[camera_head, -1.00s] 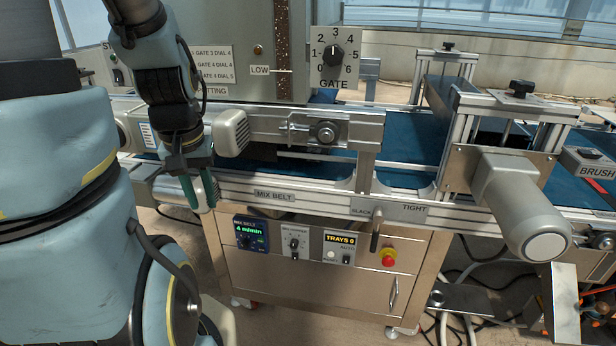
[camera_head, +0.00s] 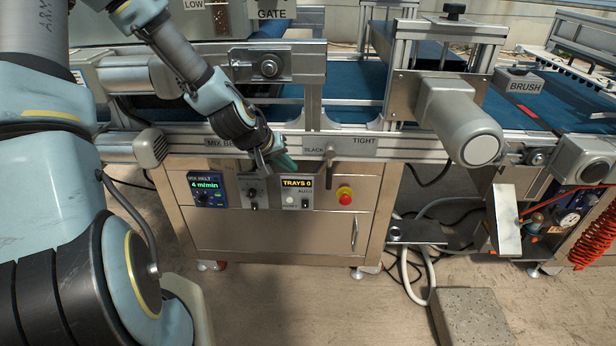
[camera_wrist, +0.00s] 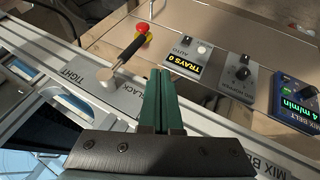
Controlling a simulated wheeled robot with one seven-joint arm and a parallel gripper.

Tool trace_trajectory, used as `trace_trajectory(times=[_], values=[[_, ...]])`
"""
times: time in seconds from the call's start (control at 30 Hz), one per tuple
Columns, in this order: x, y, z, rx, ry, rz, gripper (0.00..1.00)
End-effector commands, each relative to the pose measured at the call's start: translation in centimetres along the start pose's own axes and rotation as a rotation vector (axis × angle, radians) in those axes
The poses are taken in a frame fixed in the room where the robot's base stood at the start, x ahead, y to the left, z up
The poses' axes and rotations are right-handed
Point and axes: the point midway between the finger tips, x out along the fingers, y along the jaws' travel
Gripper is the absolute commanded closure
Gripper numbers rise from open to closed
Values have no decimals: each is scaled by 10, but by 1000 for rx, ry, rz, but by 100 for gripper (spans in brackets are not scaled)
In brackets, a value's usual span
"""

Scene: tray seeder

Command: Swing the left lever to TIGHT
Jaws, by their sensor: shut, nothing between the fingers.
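A lever with a dark handle (camera_head: 330,168) hangs roughly straight down from the rail, between the SLACK label (camera_head: 315,150) and the TIGHT label (camera_head: 364,142). In the wrist view the lever (camera_wrist: 128,53) runs from a round pale pivot toward the red button. My gripper (camera_head: 292,165) is at the rail, just left of the lever, on the SLACK side. Its green fingers are shut and empty in the wrist view (camera_wrist: 161,76), apart from the lever. No second lever of this kind shows.
Below the rail are the MIX BELT display (camera_head: 206,187), the TRAYS panel (camera_head: 297,194) and a red button (camera_head: 345,195). A grey motor (camera_head: 468,133) juts out at the upper right. The space in front of the cabinet is clear.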

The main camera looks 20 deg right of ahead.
Motion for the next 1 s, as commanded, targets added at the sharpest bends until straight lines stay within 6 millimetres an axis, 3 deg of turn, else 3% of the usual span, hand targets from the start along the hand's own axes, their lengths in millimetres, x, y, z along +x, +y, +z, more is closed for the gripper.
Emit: trace_trajectory(times=[0.5,0.7,1.0], values=[[95,0,2,0,-5,-2,100],[106,26,1,3,-4,-2,100],[113,35,1,1,-3,-3,100]])
